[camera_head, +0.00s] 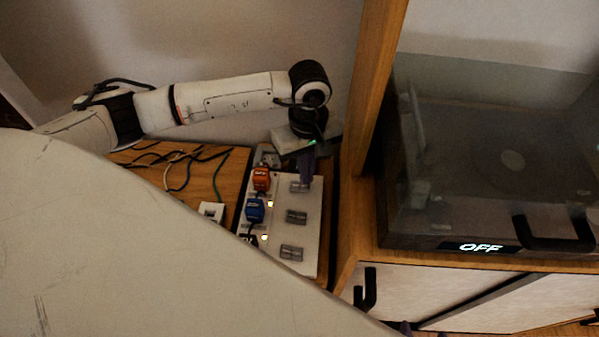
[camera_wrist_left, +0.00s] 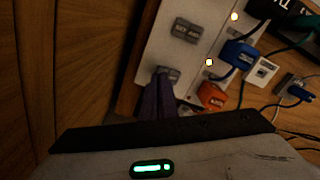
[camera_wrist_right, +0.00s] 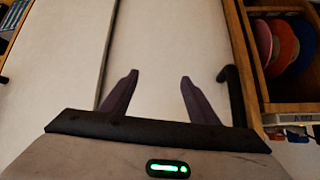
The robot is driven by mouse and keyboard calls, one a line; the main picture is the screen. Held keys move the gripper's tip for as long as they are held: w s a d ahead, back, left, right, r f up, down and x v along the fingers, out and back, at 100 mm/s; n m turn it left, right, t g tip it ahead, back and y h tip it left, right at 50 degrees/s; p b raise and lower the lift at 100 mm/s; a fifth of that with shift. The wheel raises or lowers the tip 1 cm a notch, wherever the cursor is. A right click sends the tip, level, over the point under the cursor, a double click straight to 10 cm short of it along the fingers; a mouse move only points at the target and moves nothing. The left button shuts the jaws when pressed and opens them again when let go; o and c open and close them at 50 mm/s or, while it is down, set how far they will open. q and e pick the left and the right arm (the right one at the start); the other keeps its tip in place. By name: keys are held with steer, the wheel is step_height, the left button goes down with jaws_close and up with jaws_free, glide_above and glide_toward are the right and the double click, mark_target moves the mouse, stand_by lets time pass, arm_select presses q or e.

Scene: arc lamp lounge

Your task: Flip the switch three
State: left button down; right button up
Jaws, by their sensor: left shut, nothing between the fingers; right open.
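A white power strip (camera_head: 277,222) with grey rocker switches lies on the wooden surface. The far switch (camera_head: 300,187) is partly covered by my left gripper (camera_head: 307,172). The middle switch (camera_head: 297,216) and near switch (camera_head: 291,253) are clear. In the left wrist view, the shut purple fingers (camera_wrist_left: 158,97) are at the edge of the far switch (camera_wrist_left: 169,73); I cannot tell if they touch it. Two small lights on the strip glow (camera_head: 270,204). My right gripper (camera_wrist_right: 157,85) is open and empty, facing a pale panel.
Orange (camera_head: 261,180) and blue (camera_head: 254,210) plugs stand along the strip's left side. Loose cables (camera_head: 185,165) lie left of it. A wooden cabinet post (camera_head: 370,90) rises on the right, beside a dark-lidded turntable reading OFF (camera_head: 480,247). My arm covers the lower left.

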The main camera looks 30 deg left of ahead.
stand_by(0.5)
arm_select(q)
steer(key=shift+f+b, duration=0.9)
steer(key=shift+f, duration=0.1)
stand_by(0.5)
steer(key=shift+r+p, duration=1.7)
steer(key=shift+r, duration=1.2)
steer(key=shift+r+p, duration=0.35)
steer(key=shift+r, duration=0.3)
